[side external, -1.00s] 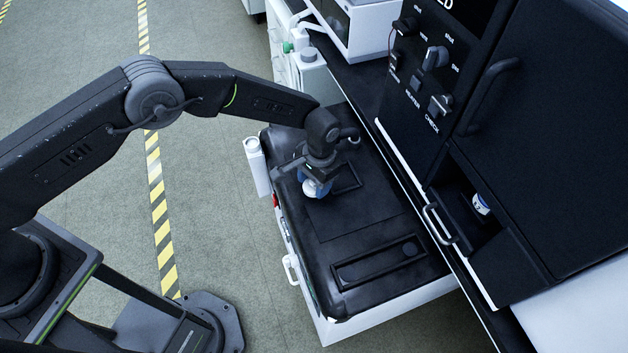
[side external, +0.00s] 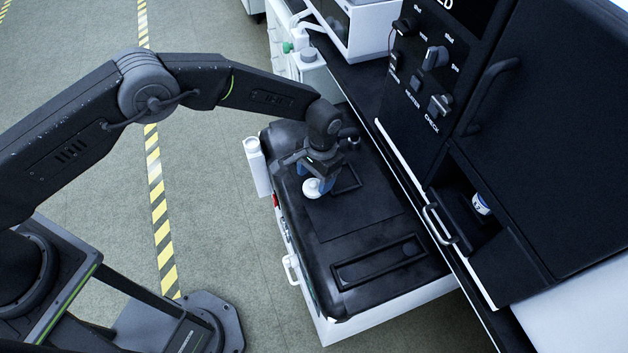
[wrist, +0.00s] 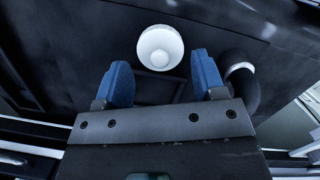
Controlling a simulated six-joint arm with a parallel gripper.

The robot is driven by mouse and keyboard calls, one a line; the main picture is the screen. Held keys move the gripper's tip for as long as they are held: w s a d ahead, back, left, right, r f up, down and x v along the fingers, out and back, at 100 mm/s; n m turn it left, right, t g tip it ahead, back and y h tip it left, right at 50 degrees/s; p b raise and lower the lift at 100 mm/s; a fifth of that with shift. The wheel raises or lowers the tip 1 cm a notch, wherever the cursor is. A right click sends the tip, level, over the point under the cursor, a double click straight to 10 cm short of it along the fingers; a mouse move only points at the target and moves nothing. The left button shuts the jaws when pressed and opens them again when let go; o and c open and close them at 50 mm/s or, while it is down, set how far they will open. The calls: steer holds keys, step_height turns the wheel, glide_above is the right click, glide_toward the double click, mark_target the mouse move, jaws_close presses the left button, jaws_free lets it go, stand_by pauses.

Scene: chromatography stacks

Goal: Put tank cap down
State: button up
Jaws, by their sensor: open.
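The tank cap (side external: 311,189) is a small round white piece on the black top of the bench unit, and it also shows in the wrist view (wrist: 160,47) as a white cup-like disc. My gripper (side external: 318,183) is just above and beside it, pointing down. In the wrist view the two blue fingers of my gripper (wrist: 159,80) are spread apart with nothing between them. The cap lies just beyond the fingertips in that view, apart from them. In the side view the fingers partly hide the cap.
A shallow rectangular frame (side external: 347,180) lies right of the cap, and a longer recessed tray (side external: 380,263) is nearer the front. A white cylinder (side external: 257,167) stands at the unit's left edge. The black cabinet (side external: 545,140) rises on the right. The black top between is clear.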

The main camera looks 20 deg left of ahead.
step_height(320, 180, up, 10)
steer(key=w, duration=0.1)
steer(key=shift+w+d+f, duration=0.15)
steer(key=shift+d+f, duration=0.1)
steer(key=s+a+r+n+t, duration=0.1)
steer(key=s+a+r, duration=0.1)
steer(key=a+r, duration=0.45)
steer(key=s+a+r+t+h, duration=0.1)
steer(key=s+a+r, duration=0.15)
steer(key=r, duration=0.65)
steer(key=s+a+r+n+t, duration=0.1)
steer(key=a+r, duration=0.5)
steer(key=r, duration=0.2)
steer(key=s+a+r+n+t, duration=0.1)
steer(key=s+a, duration=0.4)
steer(key=s, duration=0.5)
steer(key=s+a+r+n+t, duration=0.1)
steer(key=s+a+r+t, duration=0.1)
steer(key=s+a, duration=0.4)
steer(key=s+t, duration=0.1)
steer(key=s, duration=0.4)
steer(key=shift+s+a+r+n, duration=0.15)
steer(key=shift+a+r+n, duration=0.05)
steer(key=shift+r+n, duration=0.1)
